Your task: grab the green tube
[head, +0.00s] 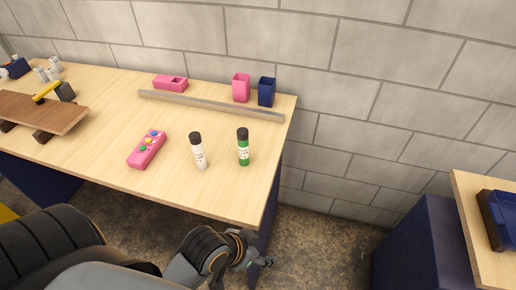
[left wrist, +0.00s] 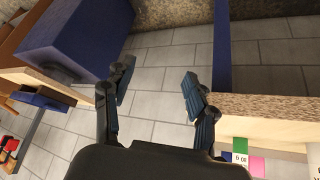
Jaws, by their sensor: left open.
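The green tube (head: 243,150) stands upright on the wooden table near its right end, with a black cap and a white band. A similar white tube (head: 199,153) with a black cap stands just to its left. My left gripper (head: 262,263) is off the table's front right corner, apart from the tube. In the left wrist view its two fingers are spread and empty (left wrist: 158,88). A green and white piece, apparently the green tube (left wrist: 239,149), shows at the lower right there, partly cut off. My right gripper is not in view.
The table (head: 110,110) holds a pink box with coloured buttons (head: 147,149), a grey rail (head: 210,105), pink (head: 241,87) and blue (head: 266,91) cups, and a brown board (head: 45,112) at left. Another table (head: 485,265) with a blue bin (head: 500,220) stands at right, across open floor.

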